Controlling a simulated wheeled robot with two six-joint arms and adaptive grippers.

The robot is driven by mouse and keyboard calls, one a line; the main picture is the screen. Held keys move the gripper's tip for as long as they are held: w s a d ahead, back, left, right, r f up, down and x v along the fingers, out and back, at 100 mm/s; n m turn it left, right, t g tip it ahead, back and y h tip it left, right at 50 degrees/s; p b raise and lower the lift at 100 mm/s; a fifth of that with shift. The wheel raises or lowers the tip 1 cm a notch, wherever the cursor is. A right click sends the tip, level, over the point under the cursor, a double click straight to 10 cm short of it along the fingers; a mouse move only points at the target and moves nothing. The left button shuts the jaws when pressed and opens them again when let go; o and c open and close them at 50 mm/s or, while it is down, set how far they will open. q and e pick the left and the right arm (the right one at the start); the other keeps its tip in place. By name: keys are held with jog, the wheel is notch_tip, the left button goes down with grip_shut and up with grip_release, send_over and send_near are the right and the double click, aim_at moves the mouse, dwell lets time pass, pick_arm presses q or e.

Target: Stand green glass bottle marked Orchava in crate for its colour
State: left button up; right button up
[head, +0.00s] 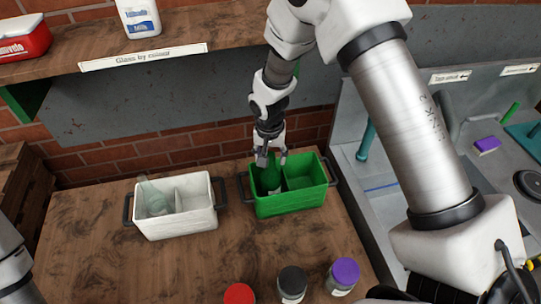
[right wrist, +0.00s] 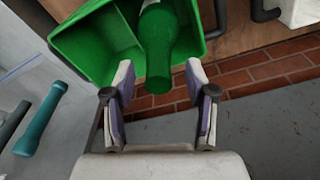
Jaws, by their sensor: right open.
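A green glass bottle (head: 270,180) stands in the left compartment of the green crate (head: 291,205); the right compartment looks empty. My right gripper (head: 270,157) is above that compartment at the bottle's top. In the right wrist view, the bottle (right wrist: 158,45) has its neck towards my open right gripper (right wrist: 160,72), with a finger on either side and gaps between. The green crate (right wrist: 85,48) also shows there. No marking on the bottle is readable. My left gripper is out of view.
A white crate (head: 178,225) left of the green one holds a clear bottle (head: 153,203). Red, black and purple-lidded jars (head: 342,275) stand at the table's front. A shelf labelled "Glass by colour" (head: 143,57) runs behind; a grey belt area lies right.

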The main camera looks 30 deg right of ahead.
pick_arm(q)
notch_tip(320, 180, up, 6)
jog(key=p, duration=0.4)
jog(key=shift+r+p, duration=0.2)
jog(key=shift+p, duration=0.2)
pick_arm(e)
jog(key=r, duration=0.6)
jog(key=s+r, duration=0.1)
jog(key=r, duration=0.2)
jog(key=shift+a+r, duration=0.2)
jog(key=shift+a, duration=0.15)
